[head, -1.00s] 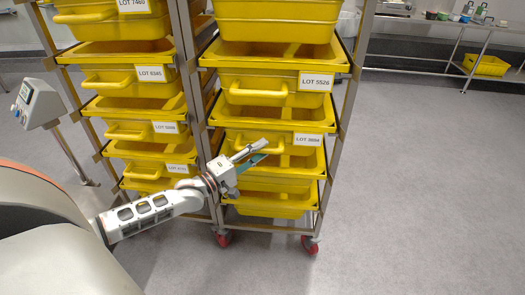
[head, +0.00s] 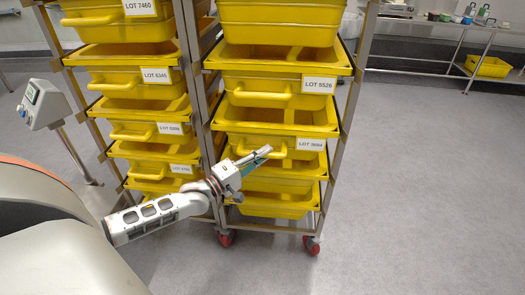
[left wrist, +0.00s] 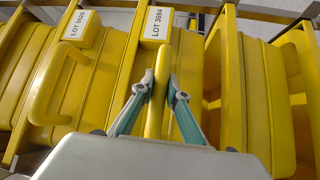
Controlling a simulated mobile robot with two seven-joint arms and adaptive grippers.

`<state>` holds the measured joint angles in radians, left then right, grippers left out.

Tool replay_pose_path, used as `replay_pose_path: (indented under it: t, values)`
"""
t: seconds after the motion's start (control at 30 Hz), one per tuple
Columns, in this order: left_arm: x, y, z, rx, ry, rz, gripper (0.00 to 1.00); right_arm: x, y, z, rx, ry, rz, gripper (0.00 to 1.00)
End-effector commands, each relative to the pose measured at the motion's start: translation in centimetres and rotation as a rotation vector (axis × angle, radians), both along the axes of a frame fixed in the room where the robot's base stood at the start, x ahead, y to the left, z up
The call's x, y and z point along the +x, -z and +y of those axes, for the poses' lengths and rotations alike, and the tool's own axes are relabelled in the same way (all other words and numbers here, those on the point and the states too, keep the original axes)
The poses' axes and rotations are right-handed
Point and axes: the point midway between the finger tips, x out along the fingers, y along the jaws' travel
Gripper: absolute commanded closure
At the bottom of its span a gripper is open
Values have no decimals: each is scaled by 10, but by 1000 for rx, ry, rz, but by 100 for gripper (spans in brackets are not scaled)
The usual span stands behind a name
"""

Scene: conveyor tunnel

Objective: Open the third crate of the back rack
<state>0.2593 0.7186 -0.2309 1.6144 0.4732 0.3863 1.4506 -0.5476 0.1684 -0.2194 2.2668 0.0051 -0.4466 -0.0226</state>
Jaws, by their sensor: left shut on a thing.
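Yellow crates stand on shelves in the right-hand rack (head: 347,120). The crate labelled LOT 3694 (head: 310,144) is low in it, under the crate labelled LOT 5526 (head: 317,85). My left gripper (head: 262,153) is at the front of the LOT 3694 crate. In the left wrist view its two teal-padded fingers (left wrist: 160,90) are shut on that crate's yellow bar handle (left wrist: 159,112), one on each side. The arm and gripper hide part of the crate front in the head view. My right gripper is not in view.
A second rack of yellow crates (head: 128,78) stands close on the left. A grey control box (head: 42,103) on a post is left of it. The racks have red casters (head: 312,246). The floor (head: 430,190) to the right is clear. A bench (head: 440,22) stands at the back right.

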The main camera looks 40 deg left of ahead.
Motion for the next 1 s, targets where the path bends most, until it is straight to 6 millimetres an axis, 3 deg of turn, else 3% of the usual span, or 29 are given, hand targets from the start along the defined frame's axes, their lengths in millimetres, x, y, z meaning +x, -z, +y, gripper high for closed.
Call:
replay_pose_path:
  t: [0.07,0.47,0.8,1.0]
  values:
    - [-12,-8,-9,-3,1,-6,100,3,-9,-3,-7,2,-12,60]
    - [-102,-9,-63,-4,1,-3,100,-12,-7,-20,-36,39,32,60]
    - [-182,-4,-112,-3,0,2,100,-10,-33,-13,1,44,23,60]
    - [-219,-2,-135,-2,0,4,100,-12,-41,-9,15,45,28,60]
